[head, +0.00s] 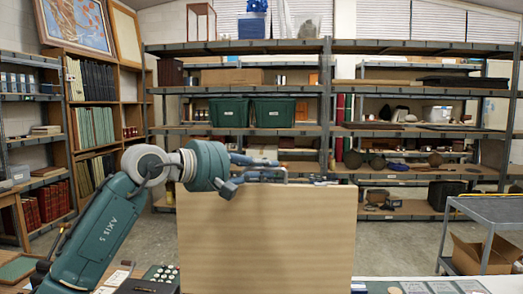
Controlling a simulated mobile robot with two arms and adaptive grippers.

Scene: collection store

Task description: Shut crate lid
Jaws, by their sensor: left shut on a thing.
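A large flat tan panel, which looks like the crate lid (265,235), stands upright in the middle of the head view. It runs down past the lower edge of the picture. My left gripper (262,174) comes in from the left and is shut on the lid at its top edge. The body of the crate does not show; it is out of the frame or hidden by the lid. My right gripper is not in view.
A worktop with cards and a tray of small round items (161,274) lies left of the lid. More small items lie on the pale worktop at right. Behind are full metal shelves, a grey cart (490,212) and an open cardboard box (484,254).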

